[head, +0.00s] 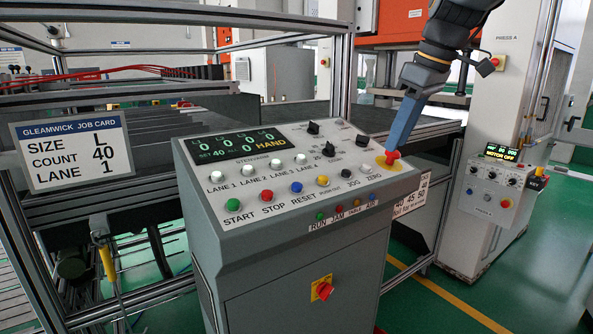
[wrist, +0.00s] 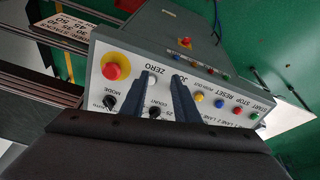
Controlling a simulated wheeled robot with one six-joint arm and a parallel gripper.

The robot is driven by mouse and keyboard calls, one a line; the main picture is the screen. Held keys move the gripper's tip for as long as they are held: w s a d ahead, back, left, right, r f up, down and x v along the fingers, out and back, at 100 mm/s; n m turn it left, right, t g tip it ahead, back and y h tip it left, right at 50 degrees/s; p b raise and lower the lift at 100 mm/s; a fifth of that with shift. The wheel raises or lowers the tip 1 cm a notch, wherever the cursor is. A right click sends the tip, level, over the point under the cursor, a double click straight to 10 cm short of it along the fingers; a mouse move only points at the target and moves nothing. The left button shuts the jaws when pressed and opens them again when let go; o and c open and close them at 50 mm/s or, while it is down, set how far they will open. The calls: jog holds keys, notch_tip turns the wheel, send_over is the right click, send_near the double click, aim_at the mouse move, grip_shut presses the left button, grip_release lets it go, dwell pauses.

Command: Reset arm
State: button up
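My gripper (head: 397,148) hangs over the right end of the grey control console (head: 290,262), pointing down. In the head view its blue fingers overlap the area just above the red mushroom button (head: 391,157) on its yellow plate. In the wrist view the two fingers (wrist: 161,80) stand apart with nothing held between them. The white ZERO button (wrist: 151,79) shows near the tips, and the red mushroom button (wrist: 116,67) lies left of them. I cannot tell how high the tips are above the panel. The blue RESET button (head: 296,187) is in the front row.
The console display (head: 240,145) reads SET 40, zeros and HAND. A job card (head: 72,152) reads size L, count 40, lane 1. A second control box (head: 497,190) at right shows MOTOR OFF. Metal frame posts stand around the console; green floor (head: 540,270) is clear at right.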

jog(key=s+f+m+b, duration=0.3)
jog(key=s+f, duration=0.2)
jog(key=f, duration=0.9)
jog(key=s+a+f+m+g+h+b, duration=0.1)
jog(key=s+f+m+b, duration=0.2)
jog(key=f, duration=1.1)
jog(key=s+a+f+m+g+h+b, duration=0.1)
jog(key=s+f+m+b, duration=0.2)
jog(key=s+f, duration=0.6)
notch_tip(320, 180, down, 5)
jog(key=shift+r+b, duration=0.1)
jog(key=shift+b, duration=0.4)
